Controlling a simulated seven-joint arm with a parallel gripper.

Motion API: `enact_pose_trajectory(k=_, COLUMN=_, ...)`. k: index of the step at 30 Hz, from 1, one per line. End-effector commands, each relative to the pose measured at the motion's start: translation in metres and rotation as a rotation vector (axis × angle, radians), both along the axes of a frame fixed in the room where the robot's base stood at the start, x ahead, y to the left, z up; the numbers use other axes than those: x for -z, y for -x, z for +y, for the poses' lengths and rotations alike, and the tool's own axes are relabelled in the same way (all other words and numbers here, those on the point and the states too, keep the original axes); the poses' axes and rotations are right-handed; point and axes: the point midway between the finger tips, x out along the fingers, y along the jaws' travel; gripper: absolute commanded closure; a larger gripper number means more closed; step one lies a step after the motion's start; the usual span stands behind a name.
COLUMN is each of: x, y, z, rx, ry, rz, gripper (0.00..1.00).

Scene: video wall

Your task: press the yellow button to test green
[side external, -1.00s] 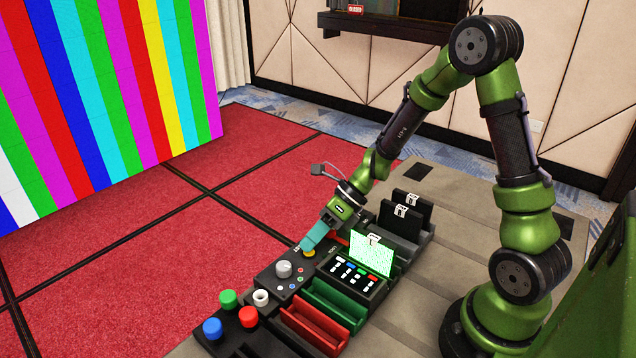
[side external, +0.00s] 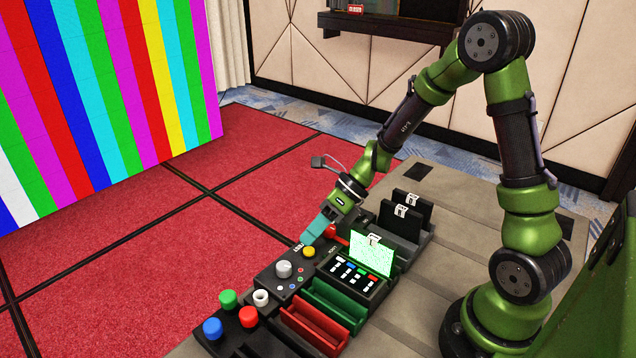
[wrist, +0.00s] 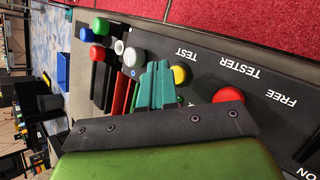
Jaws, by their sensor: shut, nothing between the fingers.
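In the wrist view the yellow button (wrist: 180,74) sits just right of my teal fingertips, near the word TEST. My gripper (side external: 307,239) is shut and empty, tilted down just above and behind the button. A small gap seems to show between fingertips and button. In the wrist view my gripper (wrist: 157,66) points at the panel beside the button. A bright green patterned card (side external: 372,255) stands upright in the panel's slot.
A red button (side external: 338,233) is close to my gripper on the right. White knob (side external: 284,268), blue, green, white and red round knobs (side external: 213,327), and red and green trays (side external: 322,330) line the near side. Dark cards (side external: 404,215) stand behind. A striped video wall (side external: 110,90) is at left.

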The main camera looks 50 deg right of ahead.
Motion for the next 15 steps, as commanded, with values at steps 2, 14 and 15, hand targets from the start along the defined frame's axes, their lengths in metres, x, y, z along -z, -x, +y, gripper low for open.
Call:
enact_pose_trajectory(k=2, x=-0.003, y=0.0, z=0.0, rx=0.0, ry=0.001, rz=-0.002, gripper=1.0)
enact_pose_trajectory(k=14, x=-0.042, y=-0.001, z=0.0, rx=-0.001, ry=0.001, rz=-0.004, gripper=1.0)
enact_pose_trajectory(k=15, x=-0.045, y=0.0, z=0.0, rx=-0.001, ry=0.001, rz=-0.003, gripper=1.0)
